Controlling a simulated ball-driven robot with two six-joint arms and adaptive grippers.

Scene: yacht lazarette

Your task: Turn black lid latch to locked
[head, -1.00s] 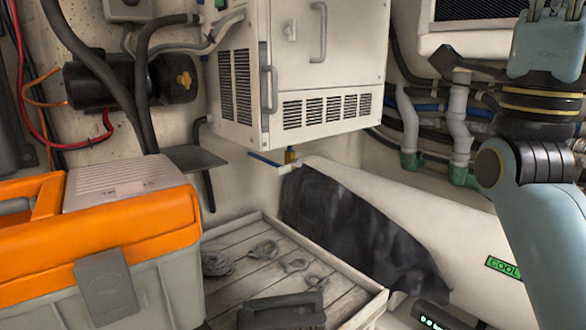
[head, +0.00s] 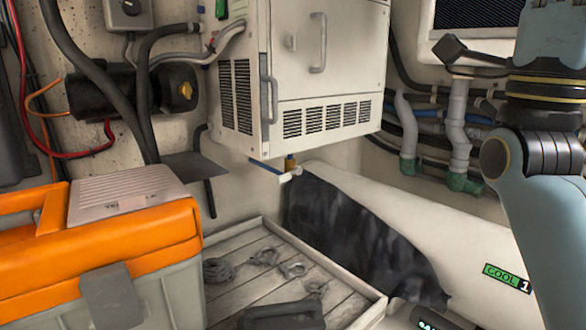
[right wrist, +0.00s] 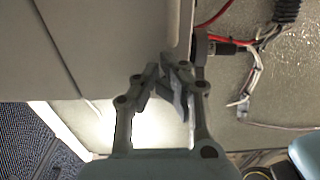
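The toolbox lid (head: 110,228) is orange with a grey ribbed top panel, at the left of the head view. A dark grey-black latch (head: 112,297) hangs over its front; I cannot tell its locked state or be sure it is the named latch. My right arm stands at the right of the head view, its fingers out of view above. In the right wrist view my right gripper (right wrist: 170,82) has its fingertips close together with nothing clearly held, below a pale panel. My left gripper is not in view.
A cream cabinet (head: 326,70) with handles hangs at the centre back. A black knob (head: 130,7) sits on a grey wall box. A slatted crate (head: 230,292) holds rope pieces and a dark object (head: 283,315). Hoses and pipes line the walls.

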